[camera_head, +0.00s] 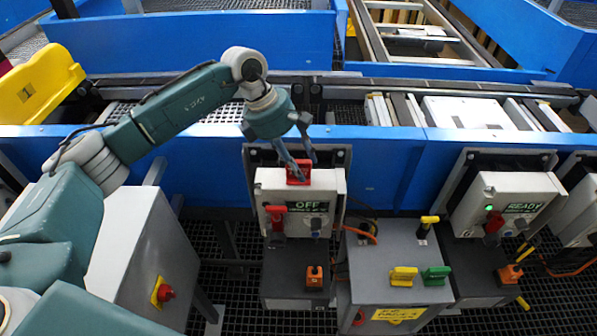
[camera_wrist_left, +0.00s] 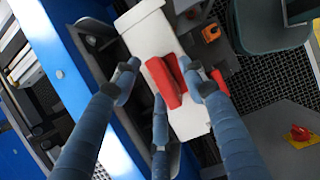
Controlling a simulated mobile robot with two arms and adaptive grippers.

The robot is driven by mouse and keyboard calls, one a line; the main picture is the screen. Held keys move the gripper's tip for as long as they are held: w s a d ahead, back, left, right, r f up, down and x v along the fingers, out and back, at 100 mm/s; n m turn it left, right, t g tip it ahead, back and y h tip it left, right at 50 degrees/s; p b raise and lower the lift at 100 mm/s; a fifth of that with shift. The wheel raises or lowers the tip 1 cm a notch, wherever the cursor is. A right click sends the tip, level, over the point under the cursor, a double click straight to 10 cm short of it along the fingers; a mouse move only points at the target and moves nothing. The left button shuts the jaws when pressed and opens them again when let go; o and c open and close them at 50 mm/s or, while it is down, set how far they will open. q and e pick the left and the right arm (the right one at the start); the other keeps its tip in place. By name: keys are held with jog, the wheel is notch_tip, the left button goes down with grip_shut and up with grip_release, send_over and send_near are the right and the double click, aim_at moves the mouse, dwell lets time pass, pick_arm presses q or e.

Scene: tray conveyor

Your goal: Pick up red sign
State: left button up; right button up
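The red sign (camera_head: 298,173) stands on top of the white control box (camera_head: 325,182) whose display reads OFF. My left gripper (camera_head: 301,161) reaches down to it from above, with its fingertips at the sign's top. In the left wrist view the red sign (camera_wrist_left: 163,82) lies between the spread fingers of my left gripper (camera_wrist_left: 162,80). The fingers are open, and gaps show between them and the sign. The right finger is nearest the sign. My right gripper is not in view.
A red handle (camera_head: 275,214) is on the box's front. A grey box with yellow (camera_head: 403,276) and green (camera_head: 436,275) signs stands to the right. Another control box (camera_head: 505,205) reads READY. The blue conveyor side (camera_head: 378,165) runs behind.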

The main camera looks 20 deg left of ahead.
pick_arm(q)
grip_shut()
jog(key=shift+r, duration=0.2)
